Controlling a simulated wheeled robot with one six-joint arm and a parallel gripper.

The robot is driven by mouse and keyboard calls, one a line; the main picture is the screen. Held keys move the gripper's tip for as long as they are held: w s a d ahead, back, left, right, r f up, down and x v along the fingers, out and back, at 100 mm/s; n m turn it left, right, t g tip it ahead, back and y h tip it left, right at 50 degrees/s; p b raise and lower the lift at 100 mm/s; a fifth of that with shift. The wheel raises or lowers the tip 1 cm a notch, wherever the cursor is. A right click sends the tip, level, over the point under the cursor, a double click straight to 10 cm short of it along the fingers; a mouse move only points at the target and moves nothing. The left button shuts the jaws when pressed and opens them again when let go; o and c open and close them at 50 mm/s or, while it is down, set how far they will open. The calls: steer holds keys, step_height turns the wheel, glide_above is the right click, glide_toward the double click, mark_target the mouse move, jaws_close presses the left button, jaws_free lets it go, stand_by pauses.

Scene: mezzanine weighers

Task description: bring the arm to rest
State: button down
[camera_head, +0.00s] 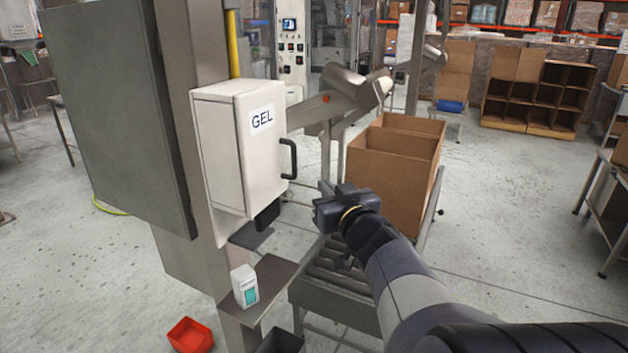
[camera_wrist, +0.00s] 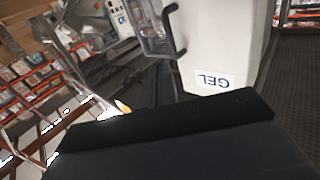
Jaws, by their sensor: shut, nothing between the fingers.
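My gripper (camera_head: 328,212) is shut and empty at the end of my outstretched arm, which reaches in from the lower right in the head view. It is in the air in front of the open cardboard box and to the right of the white cabinet labelled GEL (camera_head: 240,150). A gap shows between the gripper and the cabinet's black handle (camera_head: 289,159). The wrist view shows the GEL cabinet (camera_wrist: 222,45) upside down, with a dark part of my gripper filling the lower half. The fingertips are small and partly hidden in the head view.
The cardboard box (camera_head: 392,180) stands on a roller conveyor (camera_head: 335,268) close behind my gripper. A small white bottle (camera_head: 244,286) stands on a shelf (camera_head: 268,285) below the cabinet. A red bin (camera_head: 190,335) is on the floor. The floor at right is clear up to a metal table.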

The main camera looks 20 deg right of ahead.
steer(key=shift+s+d, duration=0.1)
steer(key=shift+s, duration=1.35)
